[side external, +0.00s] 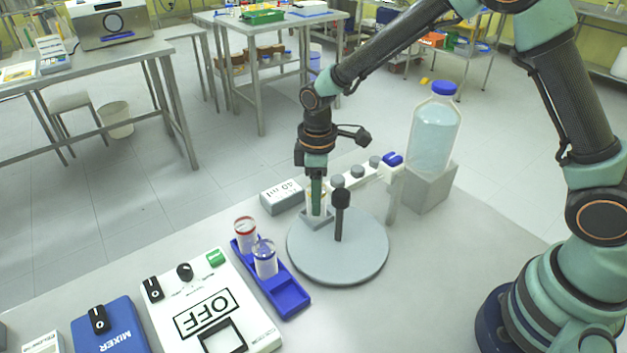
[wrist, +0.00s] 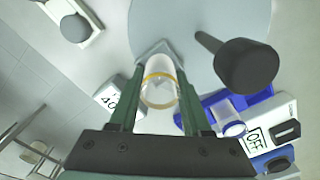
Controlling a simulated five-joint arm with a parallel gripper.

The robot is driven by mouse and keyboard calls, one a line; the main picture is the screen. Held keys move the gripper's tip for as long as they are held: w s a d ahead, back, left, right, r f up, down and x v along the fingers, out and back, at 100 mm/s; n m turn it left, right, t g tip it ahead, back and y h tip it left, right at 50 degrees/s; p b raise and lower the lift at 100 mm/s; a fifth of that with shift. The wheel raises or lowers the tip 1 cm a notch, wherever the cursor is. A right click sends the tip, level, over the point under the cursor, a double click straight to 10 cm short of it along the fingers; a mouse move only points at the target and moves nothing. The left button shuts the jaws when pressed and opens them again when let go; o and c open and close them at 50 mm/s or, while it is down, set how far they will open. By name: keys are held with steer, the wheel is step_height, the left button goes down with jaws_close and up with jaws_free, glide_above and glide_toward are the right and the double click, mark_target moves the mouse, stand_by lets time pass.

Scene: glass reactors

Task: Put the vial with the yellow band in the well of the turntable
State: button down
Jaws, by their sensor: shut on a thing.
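The vial with the yellow band (wrist: 159,92) is clear and stands between the fingers of my gripper (wrist: 158,110) in the wrist view. My gripper (side external: 317,195) is shut on it in the side view, where the fingers partly hide the vial (side external: 322,203). The turntable (side external: 365,255) is a grey disc with a dark knobbed post (side external: 340,212). The vial is at the square well block (side external: 314,221) on the disc's far left part. It looks upright. I cannot tell whether its base touches the bottom of the well.
A blue rack (side external: 287,299) left of the turntable holds a red-banded vial (side external: 246,235) and a blue-banded vial (side external: 265,258). A grey box with a display (side external: 282,196) stands behind. A big blue-capped bottle (side external: 434,130) stands on a grey block (side external: 428,187) at the right.

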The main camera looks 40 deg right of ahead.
steer(key=shift+f, duration=0.45)
stand_by(0.4)
jaws_free()
stand_by(0.4)
steer(key=shift+r, duration=3.55)
